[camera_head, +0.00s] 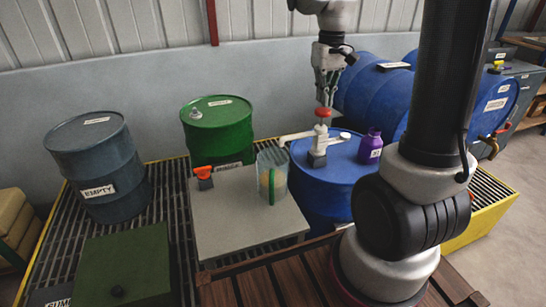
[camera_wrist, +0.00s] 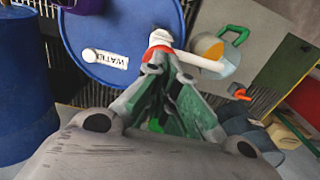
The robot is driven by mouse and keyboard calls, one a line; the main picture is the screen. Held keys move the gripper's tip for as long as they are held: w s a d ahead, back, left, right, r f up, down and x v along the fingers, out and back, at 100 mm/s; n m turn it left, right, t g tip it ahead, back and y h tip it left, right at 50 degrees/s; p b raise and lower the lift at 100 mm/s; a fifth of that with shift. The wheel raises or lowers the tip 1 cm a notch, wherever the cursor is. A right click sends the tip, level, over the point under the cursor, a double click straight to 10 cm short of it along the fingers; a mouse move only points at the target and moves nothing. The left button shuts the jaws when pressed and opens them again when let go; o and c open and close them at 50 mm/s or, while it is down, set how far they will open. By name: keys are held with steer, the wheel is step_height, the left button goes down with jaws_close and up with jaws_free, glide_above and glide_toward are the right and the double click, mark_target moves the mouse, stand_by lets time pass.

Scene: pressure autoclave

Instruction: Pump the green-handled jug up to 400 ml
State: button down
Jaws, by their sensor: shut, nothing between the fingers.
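The clear jug (camera_head: 265,166) with the green handle (camera_head: 271,187) stands upright on a grey table. It also shows in the wrist view, with its green handle (camera_wrist: 236,36). I cannot read its level or marks. A hand pump with a red knob (camera_head: 322,112) stands on the blue drum (camera_head: 325,190); its white spout (camera_head: 296,136) reaches left to above the jug's rim. My gripper (camera_head: 324,103) is shut and empty, pointing down just above the red knob. I cannot tell whether it touches it. In the wrist view the fingertips (camera_wrist: 158,68) partly hide the pump.
An orange-topped object (camera_head: 203,174) sits left of the jug on the table (camera_head: 235,235). A purple bottle (camera_head: 370,146) stands on the blue drum's right side. A green drum (camera_head: 218,135) and a grey drum marked EMPTY (camera_head: 100,165) stand behind left. Blue drums lie at right.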

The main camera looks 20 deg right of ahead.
stand_by(0.3)
step_height(320, 180, up, 6)
stand_by(0.6)
steer(key=shift+s+f, duration=1.05)
steer(key=shift+s, duration=0.1)
steer(key=s+r+t, duration=0.1)
steer(key=s+t, duration=0.1)
steer(key=s, duration=0.6)
steer(key=s+a+r+t, duration=0.1)
steer(key=s+r+t, duration=0.1)
steer(key=s, duration=0.7)
steer(key=shift+s+a, duration=0.15)
steer(key=shift+a, duration=0.05)
